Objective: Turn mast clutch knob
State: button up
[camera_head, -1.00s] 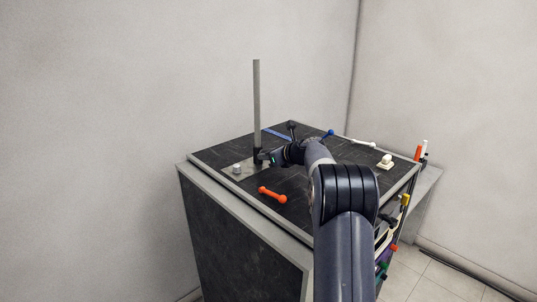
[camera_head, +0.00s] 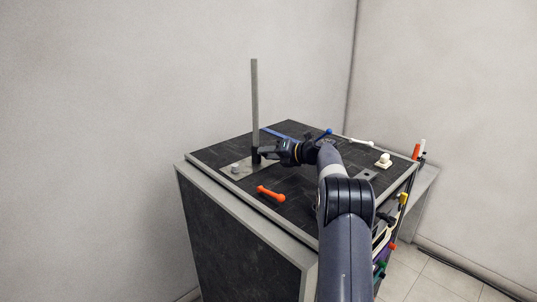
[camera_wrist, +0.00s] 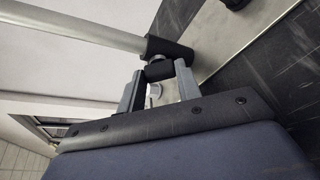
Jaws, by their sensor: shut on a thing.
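The grey mast (camera_head: 255,105) stands upright on a metal plate (camera_head: 238,172) on the dark bench top. It also shows in the wrist view (camera_wrist: 90,27), running into a black collar (camera_wrist: 172,47). The dark clutch knob (camera_wrist: 158,70) juts from the collar. My gripper (camera_wrist: 158,75) is shut on the knob, with one grey finger on each side of it. In the head view my gripper (camera_head: 263,153) reaches the mast's foot from the right. The knob is too small to make out there.
A small pale knob (camera_head: 235,169) stands on the plate left of the mast. An orange-red handle (camera_head: 270,193) lies in front. A blue-ended lever (camera_head: 328,132), white handle (camera_head: 361,142) and white knob (camera_head: 383,160) are to the right.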

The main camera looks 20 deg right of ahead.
jog(key=shift+f+m+y, duration=0.15)
jog(key=shift+m+y, duration=0.35)
jog(key=shift+m, duration=0.3)
jog(key=o, duration=1)
jog(key=b+v, duration=0.2)
jog(key=v, duration=0.8)
jog(key=shift+s+d+b, duration=0.25)
jog(key=shift+s+b, duration=0.05)
jog(key=shift+b, duration=0.1)
jog(key=shift+c, duration=0.3)
